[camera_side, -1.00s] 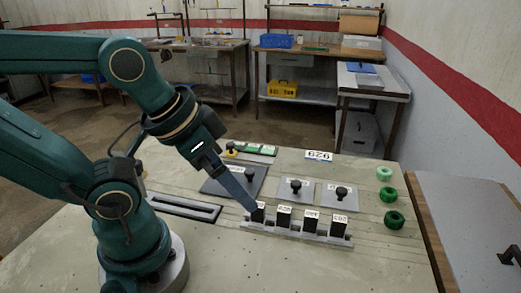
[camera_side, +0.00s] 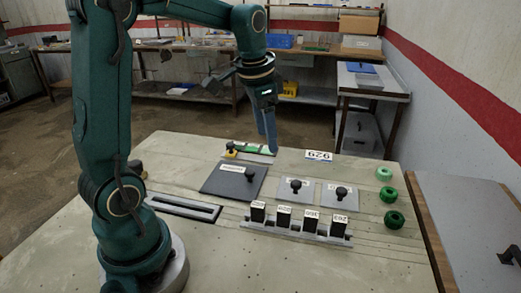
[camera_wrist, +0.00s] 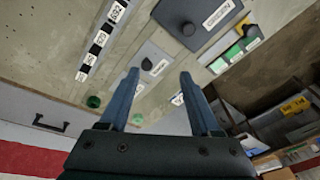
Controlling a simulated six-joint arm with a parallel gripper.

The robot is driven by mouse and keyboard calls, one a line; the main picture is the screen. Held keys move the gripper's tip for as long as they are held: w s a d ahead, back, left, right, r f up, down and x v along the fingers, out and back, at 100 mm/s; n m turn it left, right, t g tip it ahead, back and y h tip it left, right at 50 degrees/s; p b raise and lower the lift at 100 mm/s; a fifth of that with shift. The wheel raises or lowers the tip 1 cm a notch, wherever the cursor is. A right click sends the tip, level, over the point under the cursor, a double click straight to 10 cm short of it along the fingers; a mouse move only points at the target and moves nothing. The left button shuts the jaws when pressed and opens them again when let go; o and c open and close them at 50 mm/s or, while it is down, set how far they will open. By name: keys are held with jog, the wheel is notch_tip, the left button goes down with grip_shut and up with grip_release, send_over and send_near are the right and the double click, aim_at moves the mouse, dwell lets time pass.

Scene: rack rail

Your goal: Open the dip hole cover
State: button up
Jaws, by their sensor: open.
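Three covers with black knobs lie on the bench: a large dark plate (camera_side: 222,182) at left, a small grey plate (camera_side: 283,193) in the middle and another grey plate (camera_side: 350,203) at right. Their labels are too small to read, so I cannot tell which is the dip hole cover. All lie flat. My gripper (camera_side: 271,150) is raised near the bench's back edge, behind the plates. In the wrist view my gripper (camera_wrist: 159,75) is open and empty, its blue fingers apart. The dark plate (camera_wrist: 217,30) and a grey plate (camera_wrist: 152,56) show beyond the fingers there.
A rail (camera_side: 298,234) holding several labelled black blocks stands in front of the plates. Green rings (camera_side: 390,194) stand at right. Green blocks (camera_side: 262,149), a yellow piece (camera_side: 231,154) and a number sign (camera_side: 319,155) lie at the back. A slotted bar (camera_side: 182,207) lies at left.

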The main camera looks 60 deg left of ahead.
jog(key=n+g, duration=0.1)
jog(key=g, duration=0.1)
send_over(250, 171)
jog(key=w+d, duration=0.1)
notch_tip(250, 171, down, 6)
jog(key=shift+n+h, duration=0.5)
jog(key=f, duration=0.4)
jog(key=s+a+f, duration=0.1)
jog(key=shift+f, duration=1.15)
grip_shut()
jog(key=shift+r, duration=0.1)
